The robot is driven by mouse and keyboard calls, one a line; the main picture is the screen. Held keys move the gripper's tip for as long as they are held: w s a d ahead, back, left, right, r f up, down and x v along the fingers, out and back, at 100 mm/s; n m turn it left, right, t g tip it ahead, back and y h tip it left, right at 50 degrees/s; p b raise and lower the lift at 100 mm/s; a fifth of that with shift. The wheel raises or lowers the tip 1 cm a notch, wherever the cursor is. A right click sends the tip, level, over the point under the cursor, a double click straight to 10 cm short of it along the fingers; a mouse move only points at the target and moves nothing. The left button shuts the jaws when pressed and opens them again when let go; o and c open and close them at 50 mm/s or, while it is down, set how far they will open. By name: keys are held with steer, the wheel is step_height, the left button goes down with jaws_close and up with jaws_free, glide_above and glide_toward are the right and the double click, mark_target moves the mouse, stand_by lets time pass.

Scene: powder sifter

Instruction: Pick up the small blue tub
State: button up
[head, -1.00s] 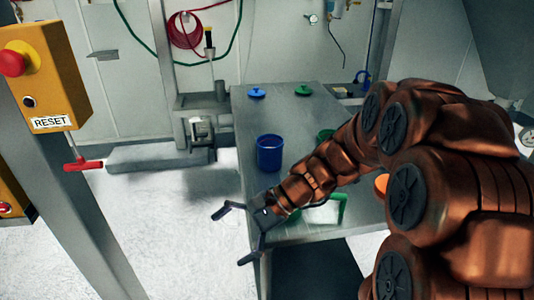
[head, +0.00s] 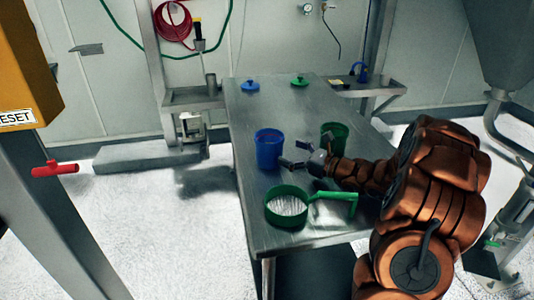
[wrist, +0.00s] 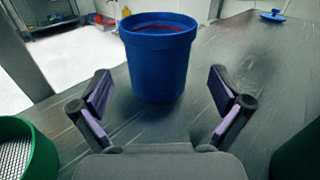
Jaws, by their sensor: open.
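The small blue tub (head: 269,149) stands upright on the metal table, without a lid, left of the green tub. In the wrist view the blue tub (wrist: 158,58) is straight ahead, just beyond the fingertips, with something red showing inside its rim. My gripper (head: 294,154) is open and empty, just right of the blue tub in the head view. In the wrist view my gripper's fingers (wrist: 160,92) are spread to either side, wider than the tub, and do not appear to touch it.
A green sieve with a handle (head: 287,206) lies at the table's near end. A green tub (head: 334,136) stands right of the blue tub. A blue lid (head: 250,86) and a green lid (head: 299,81) lie at the far end. The metal table (head: 262,110) is clear between tubs and lids.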

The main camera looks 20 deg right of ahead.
mark_target(270, 145)
steer(key=shift+p+x, duration=0.85)
steer(key=shift+x, duration=2.8)
steer(key=shift+f, duration=0.1)
steer(key=c, duration=1)
steer(key=shift+o, duration=0.2)
step_height(270, 145, up, 10)
steer(key=shift+b, duration=0.45)
steer(key=shift+r+p, duration=1.95)
steer(key=shift+r, duration=0.55)
